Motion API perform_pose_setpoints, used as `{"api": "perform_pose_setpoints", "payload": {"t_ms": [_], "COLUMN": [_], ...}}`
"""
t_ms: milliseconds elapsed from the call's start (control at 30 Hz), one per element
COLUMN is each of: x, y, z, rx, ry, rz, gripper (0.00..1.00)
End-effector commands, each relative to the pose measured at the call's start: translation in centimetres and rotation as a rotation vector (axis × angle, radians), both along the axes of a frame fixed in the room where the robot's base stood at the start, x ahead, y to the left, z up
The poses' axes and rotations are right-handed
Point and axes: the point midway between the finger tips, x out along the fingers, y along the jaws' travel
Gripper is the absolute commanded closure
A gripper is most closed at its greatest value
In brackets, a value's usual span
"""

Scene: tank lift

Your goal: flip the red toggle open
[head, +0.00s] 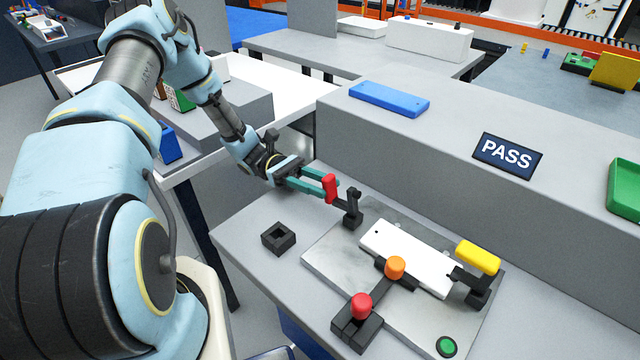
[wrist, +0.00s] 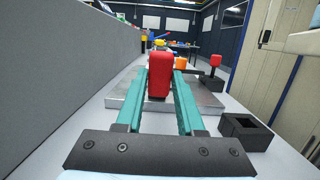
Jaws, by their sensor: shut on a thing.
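The red toggle (head: 330,187) is an upright red handle on a black clamp (head: 351,217) at the far left corner of a grey metal plate (head: 325,255). My gripper (head: 327,188) reaches it from the left, with its teal fingers on either side of the handle, shut on it. In the wrist view, the red toggle (wrist: 160,75) stands between the fingertips of my gripper (wrist: 161,82). The handle sits out past the plate's edge, on the side towards my arm. A white block (head: 410,255) lies on the plate; the clamp appears not to press on it.
An orange knob (head: 395,267), a red knob (head: 361,306) and a yellow handle (head: 478,257) stand around the white block. A green button (head: 446,346) is at the plate's front. A black square socket (head: 278,238) sits left. A grey ledge with a PASS sign (head: 508,156) rises behind.

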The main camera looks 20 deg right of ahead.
Motion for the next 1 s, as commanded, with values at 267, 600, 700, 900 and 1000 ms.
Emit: {"api": "perform_pose_setpoints", "payload": {"t_ms": [267, 600, 700, 900, 1000], "x": [0.0, 0.0, 0.0, 0.0, 0.0], "y": [0.0, 0.0, 0.0, 0.1, 0.0], "z": [-0.1, -0.1, 0.3, 3.1, 5.0], "rx": [0.002, 0.002, 0.001, 0.001, 0.001], "ry": [-0.001, -0.001, -0.002, -0.004, -0.005], "rz": [0.001, 0.000, 0.000, 0.000, 0.000], "gripper": [0.44, 0.32, 0.32, 0.32, 0.32]}}
